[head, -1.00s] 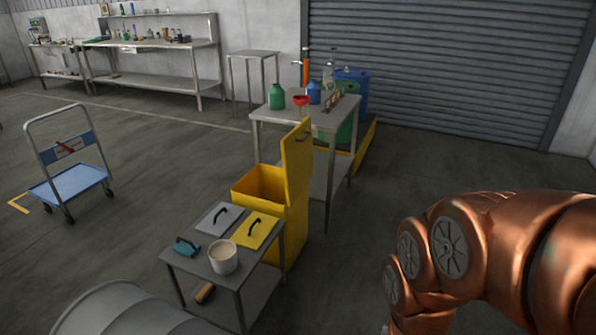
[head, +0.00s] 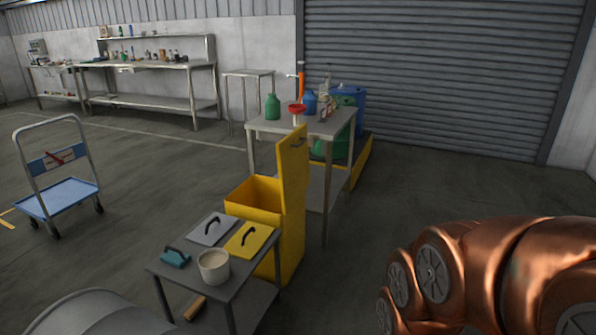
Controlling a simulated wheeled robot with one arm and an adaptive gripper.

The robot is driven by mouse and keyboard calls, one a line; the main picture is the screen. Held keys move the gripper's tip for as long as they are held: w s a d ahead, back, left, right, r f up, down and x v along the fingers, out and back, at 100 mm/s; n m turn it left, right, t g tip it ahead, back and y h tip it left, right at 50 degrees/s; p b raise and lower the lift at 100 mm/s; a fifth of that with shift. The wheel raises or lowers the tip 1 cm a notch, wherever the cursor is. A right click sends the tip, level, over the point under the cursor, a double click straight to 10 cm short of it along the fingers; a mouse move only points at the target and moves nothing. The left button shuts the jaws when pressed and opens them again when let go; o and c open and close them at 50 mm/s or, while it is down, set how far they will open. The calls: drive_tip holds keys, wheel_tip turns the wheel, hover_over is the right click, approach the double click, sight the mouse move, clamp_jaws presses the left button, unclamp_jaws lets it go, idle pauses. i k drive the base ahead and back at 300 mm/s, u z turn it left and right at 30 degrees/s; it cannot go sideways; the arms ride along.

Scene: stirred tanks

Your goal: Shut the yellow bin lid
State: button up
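The yellow bin (head: 252,213) stands on the floor behind a small grey table. Its yellow lid (head: 293,180) is open and stands upright along the bin's right side, with a handle near its top. The inside of the bin is partly visible from above. My copper-coloured arm fills the lower right of the head view, well apart from the bin. My gripper is outside the picture.
The small grey table (head: 226,296) holds a white bucket (head: 213,267), grey and yellow plates with handles and a teal tool. A steel table (head: 327,128) with bottles stands behind the bin. A blue cart (head: 66,197) stands at left. Floor right of the bin is clear.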

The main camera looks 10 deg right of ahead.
sight(292, 151)
drive_tip(key=u, duration=0.35)
drive_tip(key=k, duration=0.45)
drive_tip(key=z, duration=0.6)
drive_tip(key=i, duration=0.9)
drive_tip(key=z, duration=0.45)
drive_tip(key=i, duration=0.9)
drive_tip(key=u, duration=1.05)
drive_tip(key=i, duration=0.55)
drive_tip(key=u, duration=0.6)
